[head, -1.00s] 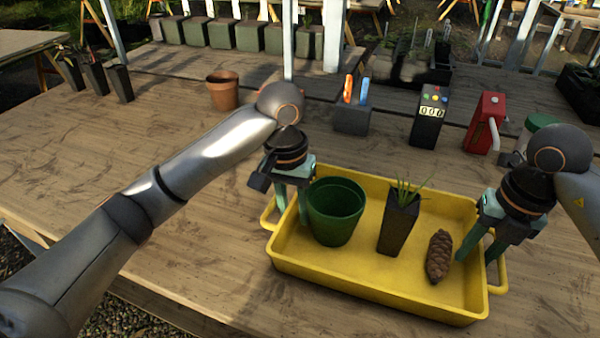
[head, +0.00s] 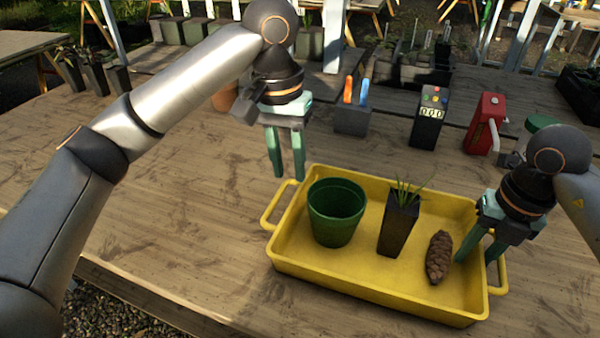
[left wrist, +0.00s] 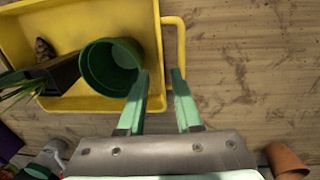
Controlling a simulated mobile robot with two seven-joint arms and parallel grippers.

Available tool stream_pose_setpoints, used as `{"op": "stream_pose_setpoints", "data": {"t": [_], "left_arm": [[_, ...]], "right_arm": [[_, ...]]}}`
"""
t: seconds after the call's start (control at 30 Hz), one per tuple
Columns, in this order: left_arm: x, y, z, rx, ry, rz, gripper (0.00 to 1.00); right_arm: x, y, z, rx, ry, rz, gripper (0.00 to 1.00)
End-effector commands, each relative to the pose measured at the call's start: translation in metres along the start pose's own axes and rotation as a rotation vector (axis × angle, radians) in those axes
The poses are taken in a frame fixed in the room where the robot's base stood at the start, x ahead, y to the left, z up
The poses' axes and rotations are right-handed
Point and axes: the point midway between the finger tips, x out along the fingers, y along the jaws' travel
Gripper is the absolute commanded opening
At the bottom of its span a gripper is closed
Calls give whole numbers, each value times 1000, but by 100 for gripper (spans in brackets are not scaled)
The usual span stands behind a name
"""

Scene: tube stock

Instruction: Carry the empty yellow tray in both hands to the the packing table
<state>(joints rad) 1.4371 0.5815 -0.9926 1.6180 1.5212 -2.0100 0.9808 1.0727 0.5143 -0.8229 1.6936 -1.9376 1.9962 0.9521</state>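The yellow tray (head: 350,283) lies on the wooden table and is not empty. It holds a green pot (head: 336,212), a dark square pot with a spiky plant (head: 398,222) and a pine cone (head: 438,258). My left gripper (head: 289,177) is open and empty, raised above the tray's back left corner, near the left handle (head: 275,208). The left wrist view shows its two fingers apart, with the handle (left wrist: 181,50) beyond them. My right gripper (head: 476,261) has its fingers apart at the tray's right end, by the right handle (head: 500,285). Its exact contact is unclear.
Behind the tray stand a grey holder (head: 352,120) with orange and blue items, a black counter box (head: 428,115) and a red can (head: 485,124). A terracotta pot (head: 224,98) is partly hidden by my left arm. The table left of the tray is clear.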

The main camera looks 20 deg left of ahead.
Motion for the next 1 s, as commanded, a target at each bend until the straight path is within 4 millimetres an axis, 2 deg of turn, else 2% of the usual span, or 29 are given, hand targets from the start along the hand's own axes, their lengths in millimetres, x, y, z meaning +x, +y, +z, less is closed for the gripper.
{"op": "stream_pose_setpoints", "data": {"t": [0.1,0.27,0.37,0.8,1.0], "left_arm": [[-8,0,0,-2,1,0,34],[-12,0,0,-1,-1,0,34],[-12,0,0,-1,-1,0,34],[-11,0,0,-1,-1,0,34],[-11,0,0,-1,-1,0,34]], "right_arm": [[0,0,0,0,0,0,34],[-6,0,0,0,-2,-1,34],[-18,0,1,0,-5,-1,34],[-94,0,1,1,-4,-1,34],[-114,0,0,1,-2,0,34]]}}
